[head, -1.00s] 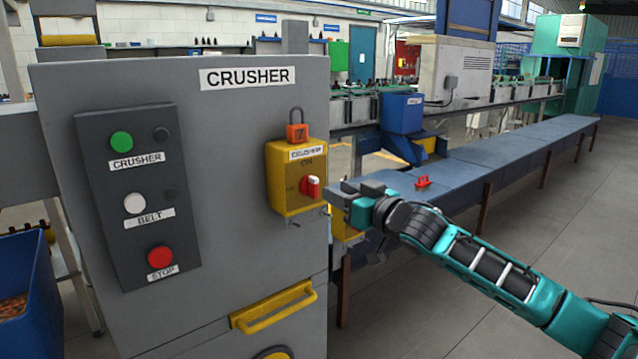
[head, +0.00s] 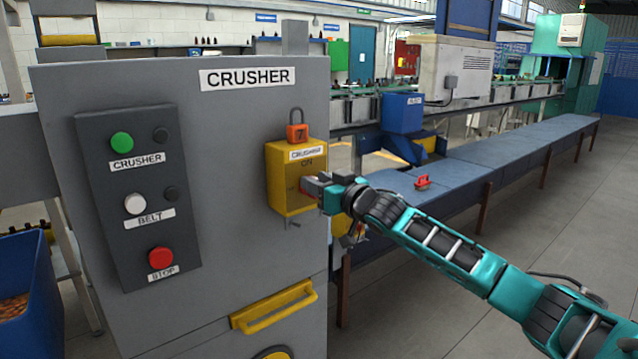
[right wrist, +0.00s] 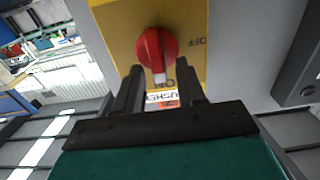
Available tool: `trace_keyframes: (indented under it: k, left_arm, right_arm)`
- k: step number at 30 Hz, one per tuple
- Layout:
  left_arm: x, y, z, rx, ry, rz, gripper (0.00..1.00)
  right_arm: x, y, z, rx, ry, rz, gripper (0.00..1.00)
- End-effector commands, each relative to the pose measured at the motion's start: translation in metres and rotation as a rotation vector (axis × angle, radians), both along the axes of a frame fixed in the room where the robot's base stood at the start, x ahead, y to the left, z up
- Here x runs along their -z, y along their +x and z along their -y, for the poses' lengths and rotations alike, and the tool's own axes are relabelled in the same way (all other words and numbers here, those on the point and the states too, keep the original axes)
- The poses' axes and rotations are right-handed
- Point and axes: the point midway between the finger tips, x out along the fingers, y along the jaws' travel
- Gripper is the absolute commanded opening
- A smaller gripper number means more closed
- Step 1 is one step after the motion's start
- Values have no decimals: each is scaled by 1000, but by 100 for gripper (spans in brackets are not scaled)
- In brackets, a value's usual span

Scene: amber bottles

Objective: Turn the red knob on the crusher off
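The red knob (right wrist: 157,48) sits on the yellow switch box (head: 283,190) on the grey crusher cabinet. In the right wrist view its white mark points toward the ON label, and the OFF label (right wrist: 198,41) is to the right. My right gripper (right wrist: 159,71) is open, with its fingertips at either side of the knob's near end. I cannot tell whether they touch it. In the head view the right gripper (head: 313,185) is in front of the box and hides most of the knob. My left gripper is not in view.
An orange padlock (head: 298,132) hangs above the switch box. A dark button panel (head: 184,228) with green, white and red buttons is to its left. A yellow handle (head: 273,308) juts out below. A blue bench (head: 480,158) with a small red object runs back right.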

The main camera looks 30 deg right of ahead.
Motion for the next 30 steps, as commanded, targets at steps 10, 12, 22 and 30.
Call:
trace_keyframes:
  k: [10,12,22,30]
  left_arm:
    - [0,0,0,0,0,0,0]
    - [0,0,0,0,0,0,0]
    - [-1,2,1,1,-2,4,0]
    - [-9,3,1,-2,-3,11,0]
  right_arm:
    - [0,0,0,0,0,0,14]
    - [0,0,0,0,0,-1,8]
    - [0,0,0,0,-1,-1,0]
    - [-1,0,-1,0,-55,2,0]
